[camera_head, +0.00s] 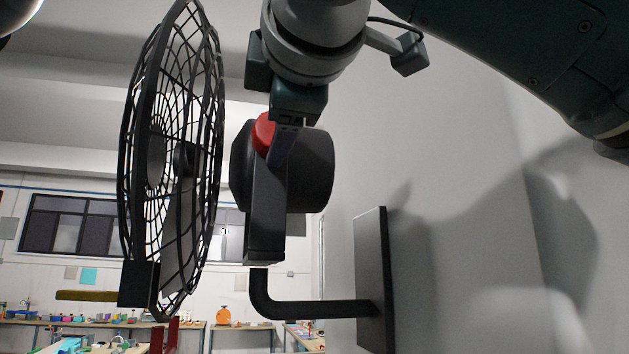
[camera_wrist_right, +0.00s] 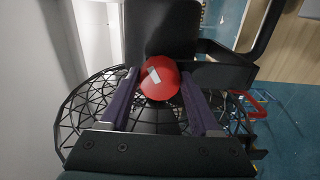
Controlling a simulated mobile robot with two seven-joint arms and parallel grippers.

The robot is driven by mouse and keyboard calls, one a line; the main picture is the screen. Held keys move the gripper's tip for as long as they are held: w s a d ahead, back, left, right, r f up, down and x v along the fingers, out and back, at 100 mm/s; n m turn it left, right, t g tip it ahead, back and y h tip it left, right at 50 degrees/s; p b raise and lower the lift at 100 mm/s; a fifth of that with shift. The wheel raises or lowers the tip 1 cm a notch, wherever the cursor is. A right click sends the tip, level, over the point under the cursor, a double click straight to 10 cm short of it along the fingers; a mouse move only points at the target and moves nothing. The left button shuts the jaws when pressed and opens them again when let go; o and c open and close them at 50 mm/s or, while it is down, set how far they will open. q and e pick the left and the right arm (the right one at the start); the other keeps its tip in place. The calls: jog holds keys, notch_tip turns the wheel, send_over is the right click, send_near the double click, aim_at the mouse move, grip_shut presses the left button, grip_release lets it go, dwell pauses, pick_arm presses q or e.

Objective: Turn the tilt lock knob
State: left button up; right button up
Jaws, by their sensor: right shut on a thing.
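The tilt lock knob is red and round and sits on the side of the black fan's motor housing. In the head view a red sliver of the knob (camera_head: 263,133) shows beside my right gripper (camera_head: 281,145), which reaches down from above and hides the rest. In the right wrist view the knob (camera_wrist_right: 160,85) has a white mark, slanted in the picture. It sits between the two purple fingers of my right gripper (camera_wrist_right: 160,90), which is shut on it. The fan's cage (camera_head: 205,160) faces left. My left gripper is not in view.
The fan hangs on a bent black arm (camera_head: 310,309) from a wall plate (camera_head: 372,280) on the grey wall at right. The wire cage is close to the left of my right gripper. Workbenches with small items (camera_head: 110,323) stand far behind.

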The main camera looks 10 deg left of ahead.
jog(key=shift+n, duration=0.6)
jog(key=o, duration=1.4)
jog(key=shift+c, duration=0.2)
